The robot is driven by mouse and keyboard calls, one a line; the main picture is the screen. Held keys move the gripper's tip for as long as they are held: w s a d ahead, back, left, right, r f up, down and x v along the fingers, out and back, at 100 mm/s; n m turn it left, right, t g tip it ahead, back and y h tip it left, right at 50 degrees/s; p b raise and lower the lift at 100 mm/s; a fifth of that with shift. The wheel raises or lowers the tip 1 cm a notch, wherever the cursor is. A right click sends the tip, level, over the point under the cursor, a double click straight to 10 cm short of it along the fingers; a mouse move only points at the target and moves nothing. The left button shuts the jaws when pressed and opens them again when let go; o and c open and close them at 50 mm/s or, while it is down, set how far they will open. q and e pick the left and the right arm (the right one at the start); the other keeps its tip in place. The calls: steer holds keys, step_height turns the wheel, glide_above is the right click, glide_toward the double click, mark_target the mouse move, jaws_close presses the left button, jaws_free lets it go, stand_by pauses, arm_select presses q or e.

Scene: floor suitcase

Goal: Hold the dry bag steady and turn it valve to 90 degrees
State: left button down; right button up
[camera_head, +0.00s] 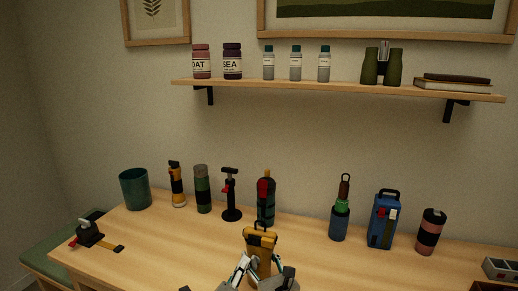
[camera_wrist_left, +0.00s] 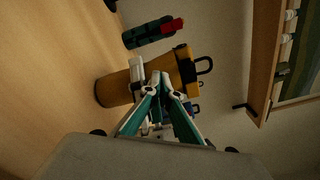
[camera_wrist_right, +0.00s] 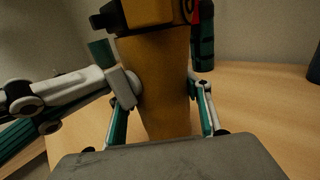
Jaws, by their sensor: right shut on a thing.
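The dry bag (camera_head: 259,248) is a yellow-orange upright cylinder with a dark handle on top, at the front middle of the table. My right gripper (camera_wrist_right: 162,95) is shut on its body, with one finger on each side. The bag also shows in the left wrist view (camera_wrist_left: 112,90), lying sideways in that picture. My left gripper (camera_wrist_left: 160,84) is in front of the bag's upper part, its fingers drawn close together. Whether its tips touch the bag is unclear. The valve cannot be made out; the left fingers cover part of the bag.
Behind the bag stands a dark bottle with a red part (camera_head: 265,199). A black pump (camera_head: 231,197), green flask (camera_head: 203,190) and teal cup (camera_head: 135,189) are to the left. A blue box (camera_head: 383,222) and pink-black flask (camera_head: 430,233) are to the right.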

arm_select(q)
steer(key=shift+d+r, duration=0.1)
steer(key=shift+r, duration=0.2)
steer(key=shift+w+a+r, duration=0.1)
steer(key=shift+a, duration=0.1)
steer(key=v, duration=0.6)
steer(key=shift+a, duration=0.15)
stand_by(0.3)
steer(key=x, duration=0.6)
steer(key=shift+a+f, duration=0.2)
steer(key=shift+f, duration=0.1)
stand_by(0.5)
steer(key=shift+d+f, duration=0.3)
steer(key=shift+d, duration=0.25)
stand_by(1.0)
